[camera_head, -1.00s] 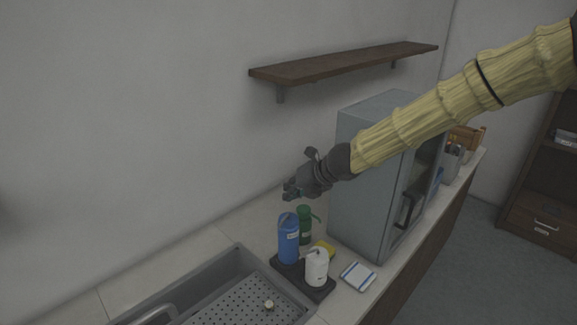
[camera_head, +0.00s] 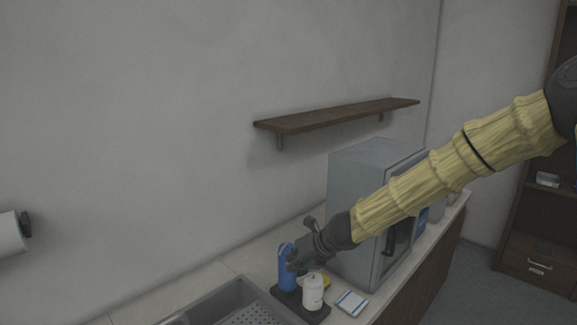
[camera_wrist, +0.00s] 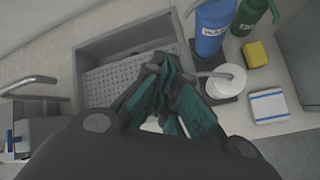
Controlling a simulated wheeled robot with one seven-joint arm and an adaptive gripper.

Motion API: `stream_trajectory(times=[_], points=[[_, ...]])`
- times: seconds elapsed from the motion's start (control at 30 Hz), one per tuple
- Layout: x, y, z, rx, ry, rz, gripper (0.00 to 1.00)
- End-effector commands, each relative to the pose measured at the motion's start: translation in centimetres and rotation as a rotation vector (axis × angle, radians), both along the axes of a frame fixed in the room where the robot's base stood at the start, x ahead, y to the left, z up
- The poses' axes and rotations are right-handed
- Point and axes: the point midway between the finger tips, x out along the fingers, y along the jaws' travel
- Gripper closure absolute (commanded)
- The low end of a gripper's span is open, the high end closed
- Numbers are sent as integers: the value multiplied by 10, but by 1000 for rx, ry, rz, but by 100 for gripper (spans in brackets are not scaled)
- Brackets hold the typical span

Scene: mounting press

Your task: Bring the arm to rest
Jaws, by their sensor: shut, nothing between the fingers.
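My arm reaches in from the right in the head view, covered in a yellowish sleeve. My gripper (camera_head: 297,263) is at the arm's lower left end, over the counter near the bottles, in front of the blue bottle (camera_head: 286,274). In the wrist view my gripper (camera_wrist: 166,122) shows its teal-padded fingers close together with nothing held, above the sink's near edge. The white dispenser bottle (camera_wrist: 226,80) stands just right of the fingers.
A perforated sink (camera_wrist: 110,77) lies left of the bottles. A green bottle (camera_wrist: 248,15), yellow sponge (camera_wrist: 255,54) and blue-white pad (camera_wrist: 268,106) are right. A grey cabinet (camera_head: 352,180) stands behind the arm; a wooden shelf (camera_head: 335,114) hangs above.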

Motion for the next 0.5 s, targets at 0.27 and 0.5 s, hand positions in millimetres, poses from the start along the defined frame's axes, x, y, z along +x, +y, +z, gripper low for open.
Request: stream_trajectory(times=[0.27, 0.5], points=[[-30, -15, -61, -162, -16, 145, 100], [-80, -47, -142, -390, -43, 395, 100]])
